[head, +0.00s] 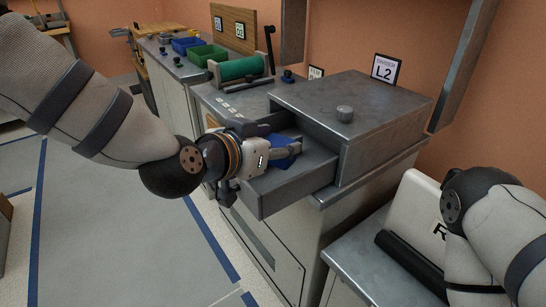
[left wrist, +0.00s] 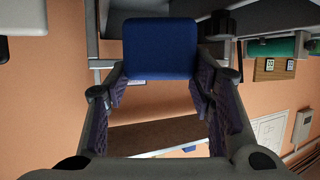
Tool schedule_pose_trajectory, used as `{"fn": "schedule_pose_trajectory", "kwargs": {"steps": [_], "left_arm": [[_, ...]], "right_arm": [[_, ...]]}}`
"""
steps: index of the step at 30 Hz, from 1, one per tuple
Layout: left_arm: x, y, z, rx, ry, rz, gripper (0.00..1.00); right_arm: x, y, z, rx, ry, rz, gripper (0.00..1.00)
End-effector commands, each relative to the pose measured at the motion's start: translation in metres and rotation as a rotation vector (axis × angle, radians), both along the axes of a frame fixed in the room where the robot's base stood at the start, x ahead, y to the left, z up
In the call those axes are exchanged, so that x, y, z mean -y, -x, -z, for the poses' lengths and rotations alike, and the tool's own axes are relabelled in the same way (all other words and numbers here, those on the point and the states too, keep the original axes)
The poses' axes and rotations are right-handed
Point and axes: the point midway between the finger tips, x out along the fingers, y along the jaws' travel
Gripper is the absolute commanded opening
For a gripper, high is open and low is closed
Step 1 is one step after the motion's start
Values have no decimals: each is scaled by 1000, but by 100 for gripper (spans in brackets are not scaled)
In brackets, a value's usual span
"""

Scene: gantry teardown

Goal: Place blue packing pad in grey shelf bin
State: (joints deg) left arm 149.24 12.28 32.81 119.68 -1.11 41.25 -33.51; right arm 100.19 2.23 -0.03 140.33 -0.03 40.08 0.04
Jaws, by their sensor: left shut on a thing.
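My left gripper (head: 278,152) is shut on the blue packing pad (head: 287,152), at the open grey drawer. The pad shows as a dark blue patch at the fingers, partly hidden by them. In the left wrist view the blue pad (left wrist: 160,48) fills the space at the fingertips of my left gripper (left wrist: 160,85). I cannot tell whether the pad touches the drawer. I cannot make out a grey shelf bin for certain. My right arm is at the right edge, its gripper out of view.
The open drawer (head: 275,192) belongs to a grey metal cabinet (head: 375,118) with a knob on top and an L2 sign (head: 385,68) behind. A green roll (head: 237,68), a blue bin (head: 186,45) and a green bin (head: 207,55) stand farther back.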

Motion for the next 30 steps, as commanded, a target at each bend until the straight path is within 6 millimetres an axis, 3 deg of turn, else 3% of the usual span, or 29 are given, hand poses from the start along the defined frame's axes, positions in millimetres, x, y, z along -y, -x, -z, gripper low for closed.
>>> {"fn": "schedule_pose_trajectory", "kwargs": {"steps": [6,13,27,28,30], "left_arm": [[-2,-6,38,-4,-1,-2,26],[-2,-6,35,4,-1,-1,26],[-2,-6,47,4,-1,-1,26],[-2,-6,47,4,-1,-1,54],[-2,-6,47,4,-1,-1,69]], "right_arm": [[0,9,10,-32,0,-1,40],[0,8,8,-28,1,-1,40],[0,10,10,-33,0,-1,40],[0,10,10,-33,0,-1,40],[0,10,10,-33,0,-1,40]]}}
